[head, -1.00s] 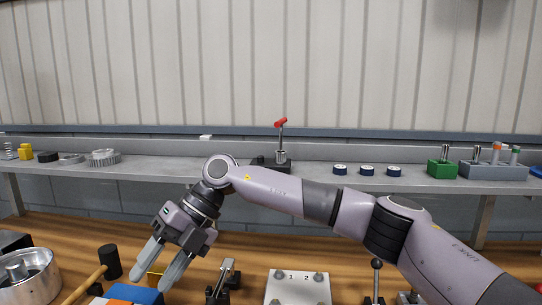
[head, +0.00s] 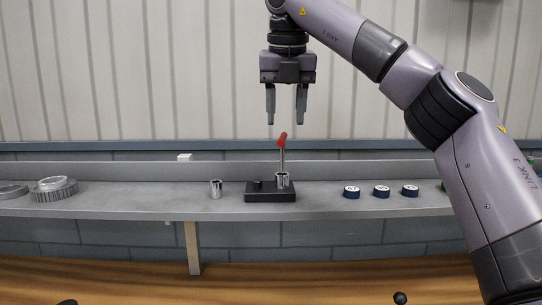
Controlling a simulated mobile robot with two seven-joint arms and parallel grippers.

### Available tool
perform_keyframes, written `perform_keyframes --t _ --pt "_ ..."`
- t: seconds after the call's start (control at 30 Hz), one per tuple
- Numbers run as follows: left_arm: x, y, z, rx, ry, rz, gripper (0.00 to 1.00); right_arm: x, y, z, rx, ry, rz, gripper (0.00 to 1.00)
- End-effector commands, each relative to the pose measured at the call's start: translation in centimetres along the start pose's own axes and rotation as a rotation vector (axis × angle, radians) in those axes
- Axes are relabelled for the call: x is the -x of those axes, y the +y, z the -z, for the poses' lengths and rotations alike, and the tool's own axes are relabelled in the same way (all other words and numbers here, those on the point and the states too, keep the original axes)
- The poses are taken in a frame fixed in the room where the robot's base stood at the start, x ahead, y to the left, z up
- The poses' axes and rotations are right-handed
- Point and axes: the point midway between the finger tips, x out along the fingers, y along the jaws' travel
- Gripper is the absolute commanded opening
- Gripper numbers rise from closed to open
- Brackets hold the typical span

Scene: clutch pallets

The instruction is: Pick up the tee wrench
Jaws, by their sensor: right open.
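The tee wrench (head: 283,142) has a red cross handle on a thin grey shaft. It stands upright at the right end of a black holder block (head: 258,196) on the grey shelf, with its lower end in or behind a silver socket (head: 282,179). My right gripper (head: 285,120) is open and empty, pointing straight down. In the picture its fingertips are just above the red handle, with a small gap; the depth between them is hard to judge. My left gripper is not in view.
The grey shelf (head: 130,207) runs across the view. A silver cylinder (head: 215,188) stands left of the block, and a small white box (head: 184,157) is behind it. Three dark blue round caps (head: 381,191) lie to the right. A gear (head: 54,188) lies at the far left. A wooden bench (head: 120,280) is below.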

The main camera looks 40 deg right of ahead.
Motion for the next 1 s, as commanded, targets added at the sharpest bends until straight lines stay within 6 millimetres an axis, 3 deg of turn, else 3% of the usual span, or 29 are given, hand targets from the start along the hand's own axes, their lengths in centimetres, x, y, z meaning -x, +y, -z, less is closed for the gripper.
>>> perform_keyframes --t 0.3,0.5,0.8,0.83,0.97,1.0 --pt "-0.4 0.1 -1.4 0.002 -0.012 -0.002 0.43 -3.6 0.3 0.0 0.001 0.003 0.002 0.47" --pt "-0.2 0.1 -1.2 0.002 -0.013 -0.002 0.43 -6.2 0.4 -0.1 0.001 0.001 0.002 0.47" --pt "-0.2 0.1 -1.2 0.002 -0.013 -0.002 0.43 -6.9 0.5 -0.1 0.001 -0.001 -0.001 0.47" --pt "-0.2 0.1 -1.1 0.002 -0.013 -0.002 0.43 -6.9 0.5 -0.1 0.001 -0.001 -0.001 0.43" --pt "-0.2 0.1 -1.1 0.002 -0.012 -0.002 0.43 -6.9 0.5 -0.1 0.001 -0.001 -0.001 0.01" --pt "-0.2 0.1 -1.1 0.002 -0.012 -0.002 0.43 -6.9 0.5 -0.1 0.001 -0.001 0.000 0.00"
